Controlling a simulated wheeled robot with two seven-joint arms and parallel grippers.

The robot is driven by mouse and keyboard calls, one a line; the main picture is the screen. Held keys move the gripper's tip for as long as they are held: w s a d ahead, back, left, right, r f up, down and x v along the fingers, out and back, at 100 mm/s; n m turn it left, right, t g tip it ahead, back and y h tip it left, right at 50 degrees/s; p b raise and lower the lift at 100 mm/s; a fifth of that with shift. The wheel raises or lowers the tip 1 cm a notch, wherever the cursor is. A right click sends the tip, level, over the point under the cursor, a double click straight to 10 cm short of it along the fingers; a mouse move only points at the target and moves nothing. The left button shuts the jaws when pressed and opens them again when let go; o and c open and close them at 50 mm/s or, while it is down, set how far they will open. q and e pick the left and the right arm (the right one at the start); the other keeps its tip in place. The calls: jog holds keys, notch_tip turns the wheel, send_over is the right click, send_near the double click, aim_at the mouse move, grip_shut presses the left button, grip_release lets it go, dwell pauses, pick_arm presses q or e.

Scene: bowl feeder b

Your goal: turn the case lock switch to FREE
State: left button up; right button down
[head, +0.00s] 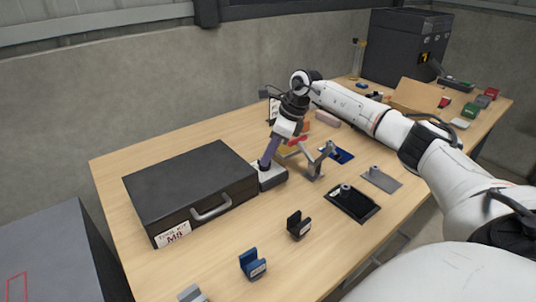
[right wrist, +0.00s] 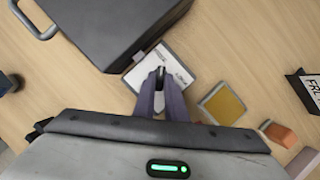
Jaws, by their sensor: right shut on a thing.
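The dark tool case (head: 190,175), labelled "TOOL KIT M8", lies closed at the left of the table. It also shows in the right wrist view (right wrist: 110,25). The case lock switch is a small pale box (head: 272,180) against the case's right side. Its top (right wrist: 145,70) carries print too small to read, with a dark knob (right wrist: 160,72) in the middle. My right gripper (head: 264,164) points down over the box, its purple fingers (right wrist: 161,88) shut on the knob. The knob's exact setting is unclear. My left gripper is not in view.
A grey stand (head: 317,165) is close right of the switch. A black tray (head: 352,205), a black holder (head: 298,226) and a blue holder (head: 252,265) sit nearer the front. A yellow square (right wrist: 222,103) and an orange block (right wrist: 278,133) lie near the gripper.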

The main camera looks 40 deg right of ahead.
jog(key=shift+d+n, duration=0.1)
jog(key=shift+n, duration=0.4)
jog(key=c, duration=1.8)
grip_release()
jog(key=shift+r, duration=0.1)
jog(key=v, duration=1)
jog(key=shift+w+d, duration=0.1)
